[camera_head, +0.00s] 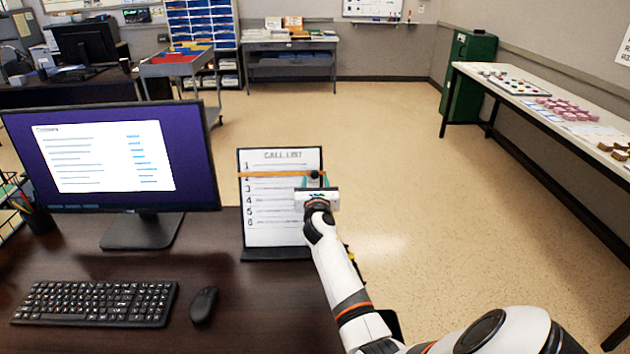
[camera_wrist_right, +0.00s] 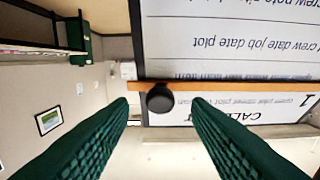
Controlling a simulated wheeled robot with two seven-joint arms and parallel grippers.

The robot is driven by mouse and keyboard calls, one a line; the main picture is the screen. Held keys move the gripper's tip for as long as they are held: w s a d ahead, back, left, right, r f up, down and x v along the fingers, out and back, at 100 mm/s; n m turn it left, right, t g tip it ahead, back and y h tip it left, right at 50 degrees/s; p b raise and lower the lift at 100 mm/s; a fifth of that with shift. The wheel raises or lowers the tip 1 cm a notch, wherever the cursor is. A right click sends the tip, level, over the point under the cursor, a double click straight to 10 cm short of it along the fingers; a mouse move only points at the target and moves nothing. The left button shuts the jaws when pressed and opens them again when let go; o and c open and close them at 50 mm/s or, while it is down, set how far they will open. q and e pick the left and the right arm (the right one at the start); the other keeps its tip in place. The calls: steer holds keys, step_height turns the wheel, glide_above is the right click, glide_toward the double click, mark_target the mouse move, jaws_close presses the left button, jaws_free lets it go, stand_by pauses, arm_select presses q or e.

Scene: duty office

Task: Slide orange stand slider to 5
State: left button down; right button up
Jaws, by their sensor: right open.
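The call list stand (camera_head: 262,214) is a black-framed white board with numbered rows, upright on the dark desk. Its orange slider (camera_head: 268,174) lies level across the board, between rows 1 and 2. The slider's black knob (camera_head: 314,174) is at the right end. In the right wrist view the board shows upside down, with the orange slider (camera_wrist_right: 230,87) and the knob (camera_wrist_right: 159,97). My right gripper (camera_head: 315,184) is at the board's right edge. Its green fingers (camera_wrist_right: 161,105) are apart, with the knob showing between their tips; contact is not visible. My left gripper is not in view.
A monitor (camera_head: 115,155) stands left of the stand, with a keyboard (camera_head: 97,302) and mouse (camera_head: 204,304) in front. The desk (camera_head: 255,300) ends just right of the stand. Open floor (camera_head: 400,150) lies beyond.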

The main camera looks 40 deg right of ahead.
steer(key=shift+w+d, duration=0.45)
steer(key=shift+w, duration=0.05)
steer(key=shift+w+d, duration=0.1)
steer(key=shift+w, duration=0.05)
jaws_close()
steer(key=s+a+f+b, duration=0.1)
steer(key=f+b, duration=0.2)
steer(key=f, duration=0.1)
steer(key=s+a+f+b, duration=0.1)
steer(key=f+b, duration=0.2)
steer(key=f, duration=0.1)
steer(key=s+a+f+b, duration=0.1)
steer(key=s+f+b, duration=0.1)
steer(key=f, duration=0.3)
steer(key=shift+a+b, duration=0.2)
steer(key=shift+b, duration=0.4)
jaws_free()
